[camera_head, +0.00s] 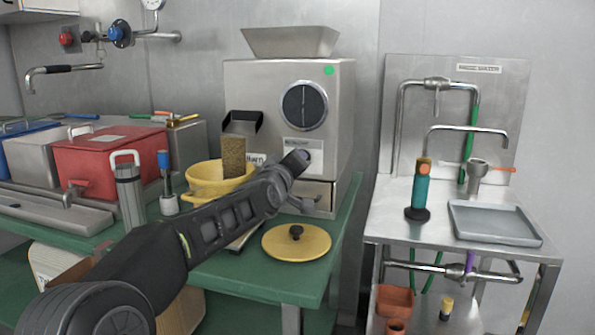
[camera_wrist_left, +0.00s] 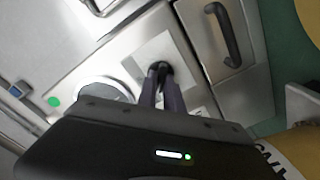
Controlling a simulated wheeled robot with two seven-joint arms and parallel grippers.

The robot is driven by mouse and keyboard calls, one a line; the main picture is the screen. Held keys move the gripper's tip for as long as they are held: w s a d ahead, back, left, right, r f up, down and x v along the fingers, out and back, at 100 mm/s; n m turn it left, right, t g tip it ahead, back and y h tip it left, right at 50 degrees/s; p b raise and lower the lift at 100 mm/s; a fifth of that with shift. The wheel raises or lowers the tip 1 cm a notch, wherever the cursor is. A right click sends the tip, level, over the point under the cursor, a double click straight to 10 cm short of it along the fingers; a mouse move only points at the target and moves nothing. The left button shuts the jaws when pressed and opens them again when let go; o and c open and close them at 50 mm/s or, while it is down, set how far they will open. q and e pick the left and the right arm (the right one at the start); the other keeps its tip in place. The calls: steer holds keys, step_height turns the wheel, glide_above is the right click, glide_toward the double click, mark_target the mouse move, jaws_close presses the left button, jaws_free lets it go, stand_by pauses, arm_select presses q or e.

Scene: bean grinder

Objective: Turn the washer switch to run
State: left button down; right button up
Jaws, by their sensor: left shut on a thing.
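The grey metal machine (camera_head: 240,85) stands on the green table, with a round dark window (camera_head: 304,106) and a white label plate (camera_head: 302,143) on its front. My left gripper (camera_head: 303,158) is at the front of the machine, just below that plate. In the left wrist view, my left gripper (camera_wrist_left: 162,84) is shut on a small black switch (camera_wrist_left: 159,67) set in a pale square plate (camera_wrist_left: 175,50). The fingers cover part of the switch, and its setting cannot be read. In the head view my arm and gripper hide the switch. My right gripper is not in view.
A yellow bowl (camera_head: 203,190) and a yellow lid (camera_head: 296,243) lie on the green table (camera_head: 300,283) close to my left arm. A red box (camera_head: 105,160) stands at left. A steel sink table (camera_head: 390,220) stands at right, across a gap.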

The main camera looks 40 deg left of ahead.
arm_select(q)
steer(key=shift+f+n, duration=0.1)
steer(key=shift+n, duration=0.4)
steer(key=c, duration=1.5)
jaws_free()
steer(key=p+v, duration=0.1)
steer(key=v, duration=0.6)
steer(key=shift+s+d, duration=0.15)
steer(key=shift+s, duration=0.25)
